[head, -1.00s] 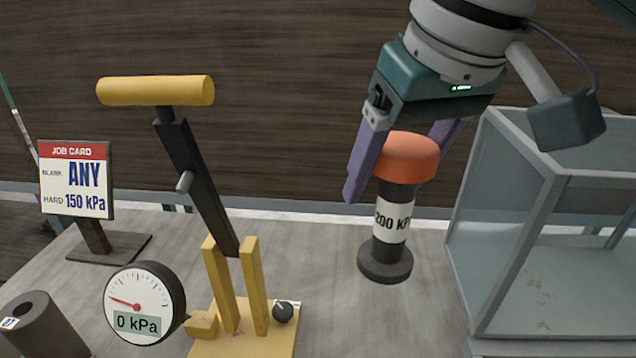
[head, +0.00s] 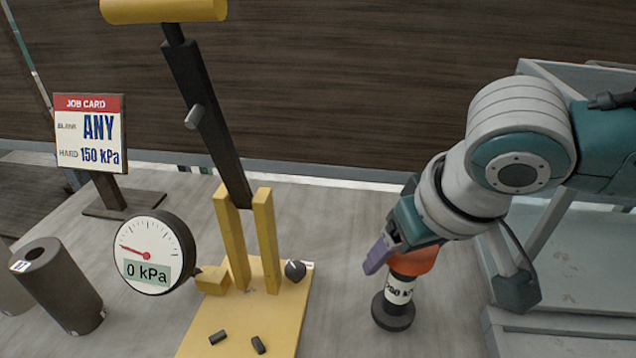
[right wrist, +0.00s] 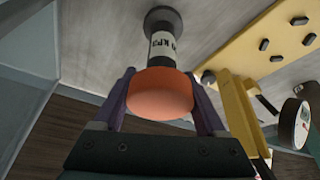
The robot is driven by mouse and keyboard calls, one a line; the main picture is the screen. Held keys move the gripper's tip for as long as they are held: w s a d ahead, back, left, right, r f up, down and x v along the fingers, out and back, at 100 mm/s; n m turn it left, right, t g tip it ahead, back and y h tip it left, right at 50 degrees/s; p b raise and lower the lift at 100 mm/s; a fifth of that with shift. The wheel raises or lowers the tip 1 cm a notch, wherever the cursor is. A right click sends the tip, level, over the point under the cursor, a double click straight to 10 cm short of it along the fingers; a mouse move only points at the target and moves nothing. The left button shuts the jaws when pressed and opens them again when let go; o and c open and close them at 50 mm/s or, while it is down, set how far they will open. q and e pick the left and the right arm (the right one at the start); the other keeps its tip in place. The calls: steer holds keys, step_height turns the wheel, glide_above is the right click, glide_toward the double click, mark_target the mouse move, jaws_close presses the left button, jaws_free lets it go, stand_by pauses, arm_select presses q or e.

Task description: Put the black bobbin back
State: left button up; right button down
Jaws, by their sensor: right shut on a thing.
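The black bobbin (head: 393,316) has a dark round foot, a white band marked 200 kPa and an orange cap. It is roughly upright in front of the grey frame, right of the yellow press. My right gripper (head: 392,262) is shut on its orange cap from above. In the right wrist view, both purple fingers of the right gripper (right wrist: 162,92) flank the cap, and the bobbin (right wrist: 160,20) extends away from them. I cannot tell whether its foot touches the table. My left gripper is not in view.
A yellow press (head: 258,315) with a tall lever stands left of the bobbin. Its gauge (head: 150,252) reads 0 kPa. A dark hollow cylinder (head: 60,285) and a job card (head: 90,132) are further left. A grey-framed case (head: 550,335) stands at right.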

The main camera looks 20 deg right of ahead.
steer(key=shift+f, duration=0.9)
steer(key=shift+f, duration=0.15)
jaws_free()
steer(key=p+v, duration=0.3)
steer(key=v, duration=0.9)
steer(key=s+a+f+n+y, duration=0.2)
steer(key=s+a+n, duration=0.1)
steer(key=s+a, duration=0.3)
steer(key=s+d+f+g+h, duration=0.1)
steer(key=s+d+f, duration=0.1)
steer(key=s, duration=0.4)
steer(key=shift+s+d, duration=0.3)
steer(key=shift+d, duration=0.35)
